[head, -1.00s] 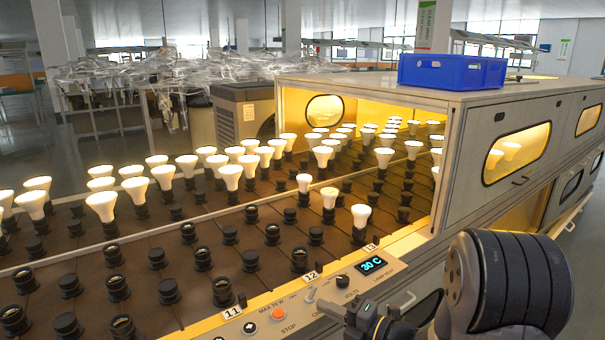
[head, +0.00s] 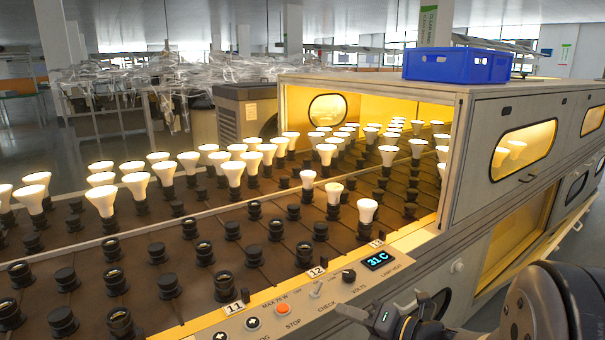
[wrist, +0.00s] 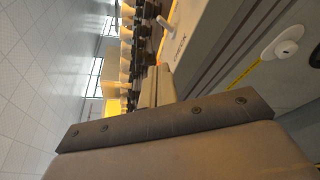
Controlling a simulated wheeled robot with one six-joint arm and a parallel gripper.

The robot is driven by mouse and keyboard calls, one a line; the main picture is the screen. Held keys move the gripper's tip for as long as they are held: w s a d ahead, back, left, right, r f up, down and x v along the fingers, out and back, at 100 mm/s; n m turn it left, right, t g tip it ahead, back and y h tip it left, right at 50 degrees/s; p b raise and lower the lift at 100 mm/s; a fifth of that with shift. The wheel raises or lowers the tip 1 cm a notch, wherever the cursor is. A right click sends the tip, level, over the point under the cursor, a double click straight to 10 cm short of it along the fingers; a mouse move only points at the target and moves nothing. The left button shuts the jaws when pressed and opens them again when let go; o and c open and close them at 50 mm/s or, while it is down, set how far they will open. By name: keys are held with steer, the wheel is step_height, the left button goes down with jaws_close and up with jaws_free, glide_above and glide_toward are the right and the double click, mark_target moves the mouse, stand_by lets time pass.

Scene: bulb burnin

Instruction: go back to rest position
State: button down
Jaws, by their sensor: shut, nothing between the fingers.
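My gripper (head: 348,313) shows at the bottom edge of the head view, low in front of the machine's control panel. It looks shut and holds nothing. In the wrist view its narrow shut fingers (wrist: 156,88) reach up beyond a wide dark bar, sideways to the scene. My dark rounded arm links fill the lower right of the head view, partly cut off by the frame. The fingers appear apart from the panel, though the exact gap cannot be told.
The control panel (head: 345,283) has a red button, switches and a blue display (head: 381,260). Lit bulbs (head: 233,172) stand in rows of black sockets leading into a glowing cabinet (head: 458,150). A blue crate (head: 457,66) sits on top. Clear floor (head: 585,255) shows at the right.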

steer(key=shift+s+d, duration=0.3)
steer(key=shift+d, duration=0.05)
steer(key=shift+a, duration=0.1)
